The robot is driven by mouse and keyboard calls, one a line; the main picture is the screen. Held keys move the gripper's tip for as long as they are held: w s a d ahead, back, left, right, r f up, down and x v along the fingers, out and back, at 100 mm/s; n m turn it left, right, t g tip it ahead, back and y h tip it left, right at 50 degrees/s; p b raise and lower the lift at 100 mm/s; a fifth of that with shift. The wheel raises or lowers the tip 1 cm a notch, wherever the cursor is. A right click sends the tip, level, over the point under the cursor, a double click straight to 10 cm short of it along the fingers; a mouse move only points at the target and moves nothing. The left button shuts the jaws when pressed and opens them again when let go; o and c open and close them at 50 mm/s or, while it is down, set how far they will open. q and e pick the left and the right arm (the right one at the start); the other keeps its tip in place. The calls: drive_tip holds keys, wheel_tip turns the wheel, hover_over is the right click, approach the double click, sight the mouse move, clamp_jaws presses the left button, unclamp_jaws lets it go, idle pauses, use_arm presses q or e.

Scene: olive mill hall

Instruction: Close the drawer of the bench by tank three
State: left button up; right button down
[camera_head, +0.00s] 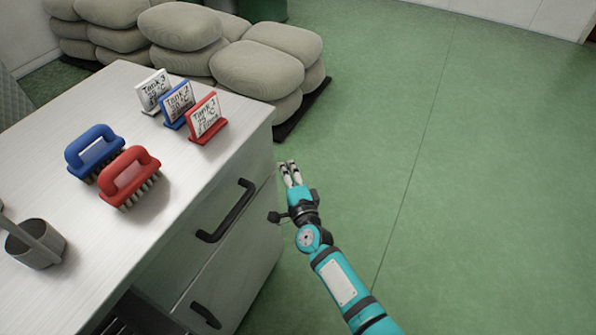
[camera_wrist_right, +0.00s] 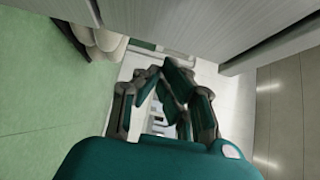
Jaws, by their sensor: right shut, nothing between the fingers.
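A lower front with another black handle (camera_head: 205,315) is below. I cannot tell if the upper drawer stands slightly out. My right gripper (camera_head: 290,173) is shut and empty, to the right of the bench's front, apart from the handle. In the right wrist view the gripper (camera_wrist_right: 168,75) points along grey panels (camera_wrist_right: 240,30). My left gripper is not in view.
On the bench are a blue brush (camera_head: 93,148), a red brush (camera_head: 130,177), a grey cup (camera_head: 36,245) and several signs, including a red one (camera_head: 206,119). Stacked sacks (camera_head: 257,68) lie behind the bench. Green floor (camera_head: 470,180) to the right is clear.

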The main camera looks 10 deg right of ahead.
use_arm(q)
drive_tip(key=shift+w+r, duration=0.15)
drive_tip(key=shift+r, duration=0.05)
use_arm(e)
drive_tip(key=s+d, duration=0.1)
drive_tip(key=s, duration=0.8)
drive_tip(key=shift+s+d, duration=0.3)
drive_tip(key=shift+d, duration=0.1)
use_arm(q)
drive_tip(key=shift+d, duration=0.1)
use_arm(e)
drive_tip(key=shift+f, duration=0.1)
